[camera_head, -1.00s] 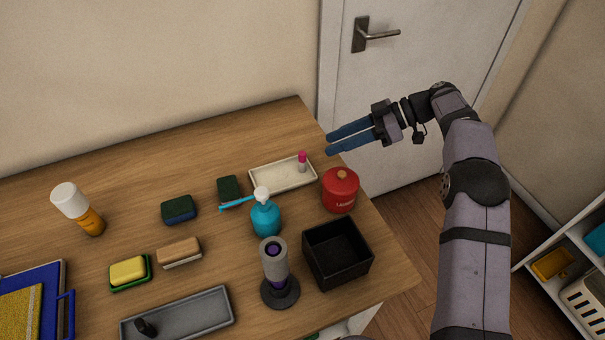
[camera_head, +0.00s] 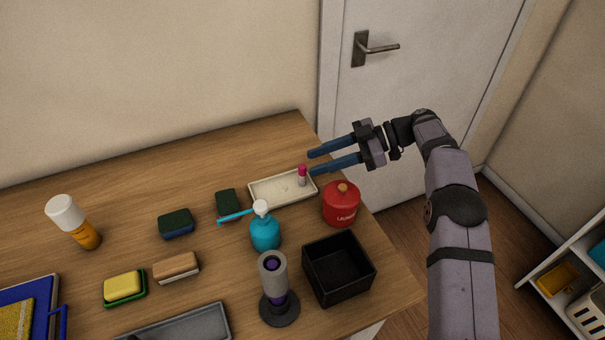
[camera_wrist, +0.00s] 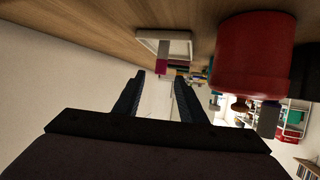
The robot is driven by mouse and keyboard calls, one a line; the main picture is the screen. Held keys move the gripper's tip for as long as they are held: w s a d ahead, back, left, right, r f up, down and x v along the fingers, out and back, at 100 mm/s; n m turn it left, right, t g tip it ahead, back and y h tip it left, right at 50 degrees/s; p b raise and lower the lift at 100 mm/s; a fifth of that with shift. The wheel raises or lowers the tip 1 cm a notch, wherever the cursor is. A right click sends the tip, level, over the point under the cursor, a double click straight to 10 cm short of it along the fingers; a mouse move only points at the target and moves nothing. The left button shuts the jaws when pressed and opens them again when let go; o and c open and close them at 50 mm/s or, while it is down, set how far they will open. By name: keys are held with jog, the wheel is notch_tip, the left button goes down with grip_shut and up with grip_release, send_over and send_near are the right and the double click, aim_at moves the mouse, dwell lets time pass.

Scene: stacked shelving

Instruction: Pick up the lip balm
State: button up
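The lip balm (camera_head: 302,175) is a small upright tube with a pink cap, standing in the right end of a shallow cream tray (camera_head: 268,200) at the back right of the table. In the wrist view the lip balm (camera_wrist: 162,60) hangs upside down in the picture, ahead of and between the fingers' directions. My gripper (camera_head: 309,162) is open and empty, its two blue fingers pointing left. In the head view the fingertips appear just behind and right of the lip balm. The wrist view shows a clear gap between the fingers (camera_wrist: 158,92).
A red lidded canister (camera_head: 340,205) stands close to the tray's right end and looms large in the wrist view (camera_wrist: 252,55). A black open box (camera_head: 338,268), a blue pump bottle (camera_head: 265,232) and a purple-grey cylinder on a stand (camera_head: 274,285) are nearer. A door is behind.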

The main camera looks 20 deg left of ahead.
aim_at(304, 166)
jog(key=p+x, duration=0.2)
jog(key=x, duration=0.1)
jog(key=shift+s+a, duration=0.25)
jog(key=shift+a, duration=0.05)
jog(key=shift+s+a+f, duration=0.25)
jog(key=shift+a+f, duration=0.2)
jog(key=shift+a, duration=0.1)
grip_shut()
